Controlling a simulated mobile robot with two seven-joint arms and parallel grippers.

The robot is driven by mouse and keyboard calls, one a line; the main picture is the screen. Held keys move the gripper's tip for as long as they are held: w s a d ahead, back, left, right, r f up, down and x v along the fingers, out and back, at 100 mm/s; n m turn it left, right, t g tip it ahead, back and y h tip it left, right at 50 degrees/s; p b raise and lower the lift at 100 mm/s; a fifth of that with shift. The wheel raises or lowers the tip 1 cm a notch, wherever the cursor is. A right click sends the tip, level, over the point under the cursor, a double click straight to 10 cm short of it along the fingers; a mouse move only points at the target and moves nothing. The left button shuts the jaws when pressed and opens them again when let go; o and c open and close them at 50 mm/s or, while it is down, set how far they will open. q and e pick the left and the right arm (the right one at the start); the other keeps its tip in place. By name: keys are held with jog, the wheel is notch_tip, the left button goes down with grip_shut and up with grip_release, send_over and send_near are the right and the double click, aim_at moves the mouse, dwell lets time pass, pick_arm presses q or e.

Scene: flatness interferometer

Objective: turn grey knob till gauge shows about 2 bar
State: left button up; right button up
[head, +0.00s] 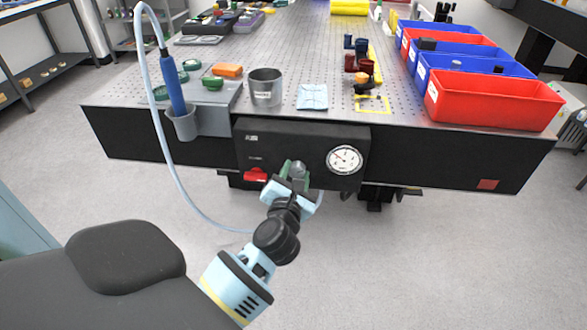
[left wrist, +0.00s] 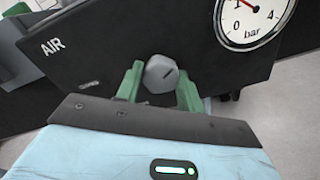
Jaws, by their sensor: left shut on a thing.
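The grey knob (head: 298,168) sits on the front of the black air panel (head: 262,146), under the table's front edge. My left gripper (head: 295,178) has its green fingers on either side of the knob and is shut on it. In the left wrist view the faceted knob (left wrist: 160,75) shows a dark line on its face, between the fingers (left wrist: 160,89). The round white gauge (head: 345,159) is right of the knob; its dial (left wrist: 248,14) is cut off in the left wrist view, with 0, 1, 4 and "bar" visible. I cannot read the needle exactly. My right gripper is not in view.
A red part (head: 255,174) is on the panel left of the knob. A blue-handled tool (head: 173,88) stands in a grey holder (head: 184,125), its pale hose hanging down past the panel. A metal cup (head: 265,88) and red and blue bins (head: 492,101) stand on the perforated table.

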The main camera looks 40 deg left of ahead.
pick_arm(q)
jog(key=o, duration=1)
jog(key=v, duration=0.7)
jog(key=shift+s+d, duration=0.2)
jog(key=shift+s, duration=0.15)
